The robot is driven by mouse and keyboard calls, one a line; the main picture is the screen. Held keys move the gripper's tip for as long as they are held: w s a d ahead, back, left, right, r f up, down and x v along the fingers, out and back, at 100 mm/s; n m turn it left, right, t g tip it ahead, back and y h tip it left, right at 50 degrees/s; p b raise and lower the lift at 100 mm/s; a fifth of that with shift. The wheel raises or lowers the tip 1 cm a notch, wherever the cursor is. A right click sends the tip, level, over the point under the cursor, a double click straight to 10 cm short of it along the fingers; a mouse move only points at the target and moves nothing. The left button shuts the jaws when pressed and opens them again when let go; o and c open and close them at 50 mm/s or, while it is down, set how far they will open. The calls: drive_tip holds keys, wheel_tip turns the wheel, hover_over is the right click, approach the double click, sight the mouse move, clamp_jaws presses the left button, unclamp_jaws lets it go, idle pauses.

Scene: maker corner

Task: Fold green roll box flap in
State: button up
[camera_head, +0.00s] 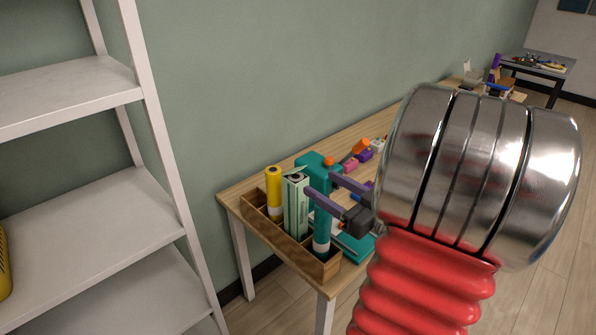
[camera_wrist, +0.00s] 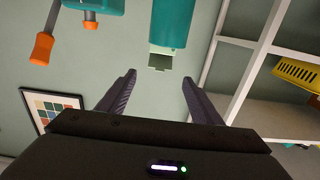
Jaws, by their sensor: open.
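The green roll box (camera_head: 297,213) is pale green and stands upright in a wooden organizer (camera_head: 320,270) on the table. Its flap (camera_head: 295,171) shows at the top and looks raised. My gripper (camera_head: 320,185) is open, its two fingers pointing toward the box's upper part from the right; I cannot tell if they touch it. In the wrist view my gripper (camera_wrist: 159,80) has nothing between its fingertips.
A yellow cylinder (camera_head: 274,190) stands left of the box in the organizer. Coloured tools lie farther back on the table (camera_head: 235,198). An orange-handled tool (camera_wrist: 42,48) shows at the wrist view's upper left. A white shelf unit (camera_head: 90,205) stands to the left.

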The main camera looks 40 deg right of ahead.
sight(299, 170)
drive_tip(key=shift+w+a, duration=0.15)
drive_tip(key=shift+w, duration=4.7)
drive_tip(key=shift+f, duration=0.1)
drive_tip(key=c, duration=1.1)
